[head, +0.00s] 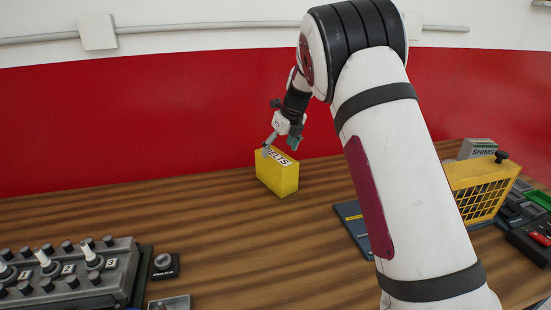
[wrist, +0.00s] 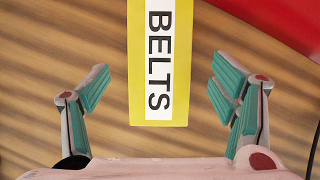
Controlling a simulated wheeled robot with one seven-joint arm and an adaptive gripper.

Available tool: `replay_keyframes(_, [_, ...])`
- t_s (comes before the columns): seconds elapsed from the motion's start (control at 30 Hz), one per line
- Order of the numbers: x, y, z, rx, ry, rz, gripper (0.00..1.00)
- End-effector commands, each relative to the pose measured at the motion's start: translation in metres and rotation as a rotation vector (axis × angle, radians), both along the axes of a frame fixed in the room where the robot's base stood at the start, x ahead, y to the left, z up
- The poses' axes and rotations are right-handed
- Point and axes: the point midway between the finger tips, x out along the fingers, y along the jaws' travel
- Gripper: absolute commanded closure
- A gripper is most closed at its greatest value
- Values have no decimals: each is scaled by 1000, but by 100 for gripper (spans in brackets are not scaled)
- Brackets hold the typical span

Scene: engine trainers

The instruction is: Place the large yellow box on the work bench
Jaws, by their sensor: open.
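The yellow box (head: 277,177) with a white "BELTS" label stands upright on the wooden work bench (head: 215,233), near the red wall. My gripper (head: 281,147) is just above the top of the box, pointing down. In the wrist view my gripper (wrist: 158,92) is open, with one finger on each side of the box (wrist: 181,105) and a gap on both sides. The fingers do not touch the box in that view. The lower part of the box is hidden in the wrist view.
A grey cylinder head (head: 65,275) lies at the front left, beside a small dark part (head: 165,265). A yellow cage-like unit (head: 478,190), a grey "SHIMS" box (head: 478,148) and a dark red-marked case (head: 530,240) are at the right. Bench around the box is clear.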

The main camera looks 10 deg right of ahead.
Motion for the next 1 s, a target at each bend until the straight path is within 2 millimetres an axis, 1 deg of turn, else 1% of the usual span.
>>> replay_keyframes(0.03, [-3,-1,9,0,-1,0,21])
replay_keyframes(0.1, [-7,-3,18,0,-1,0,21])
replay_keyframes(0.2, [-10,-4,26,1,0,0,21])
replay_keyframes(0.47, [-14,-5,34,-1,-1,6,21])
replay_keyframes(0.57, [-24,-6,45,-16,-9,58,21])
replay_keyframes(0.67, [-50,-5,68,-53,-28,192,21])
replay_keyframes(0.77, [-90,-3,96,-115,-58,394,21])
replay_keyframes(0.8, [-108,-2,105,-142,-71,483,21])
replay_keyframes(0.87, [-136,0,119,-185,-91,619,21])
replay_keyframes(0.9, [-154,2,127,-215,-103,710,21])
replay_keyframes(0.97, [-182,4,137,-261,-126,849,21])
replay_keyframes(1.0, [-202,6,142,-292,-139,942,21])
